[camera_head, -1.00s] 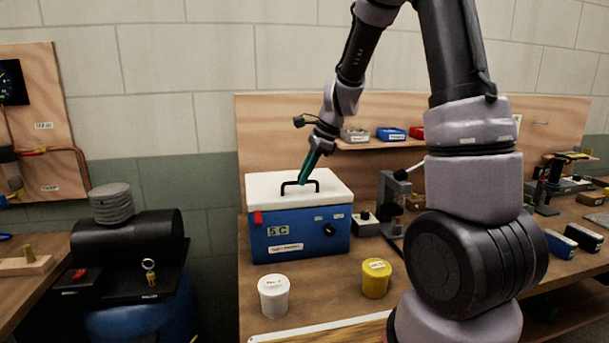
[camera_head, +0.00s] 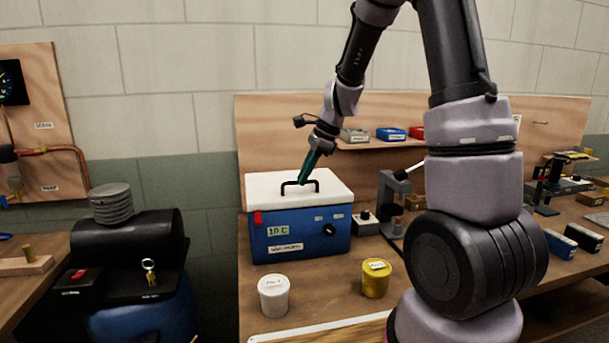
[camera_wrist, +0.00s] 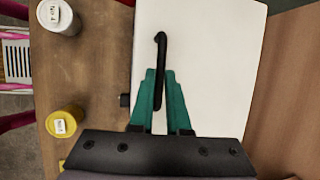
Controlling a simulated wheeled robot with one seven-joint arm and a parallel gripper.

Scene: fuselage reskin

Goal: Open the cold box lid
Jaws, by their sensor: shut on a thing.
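The cold box (camera_head: 290,236) is a blue box on the wooden bench. Its white lid (camera_head: 325,190) lies flat on top and looks shut, with a black arched handle (camera_head: 300,184) in its middle. In the wrist view the white lid (camera_wrist: 225,60) fills the middle, with the handle (camera_wrist: 160,60) running up from the fingers. My gripper (camera_head: 303,180), with green fingers, is shut on the handle; in the wrist view my gripper (camera_wrist: 160,78) has a finger on each side of the handle's near part. The front display (camera_head: 278,231) reads about 10 C.
A white cup (camera_head: 273,297) and a yellow cup (camera_head: 375,280) stand in front of the box. A dark stand (camera_head: 393,200) is close to its right. A wooden back panel (camera_head: 270,125) with a shelf of small boxes rises behind.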

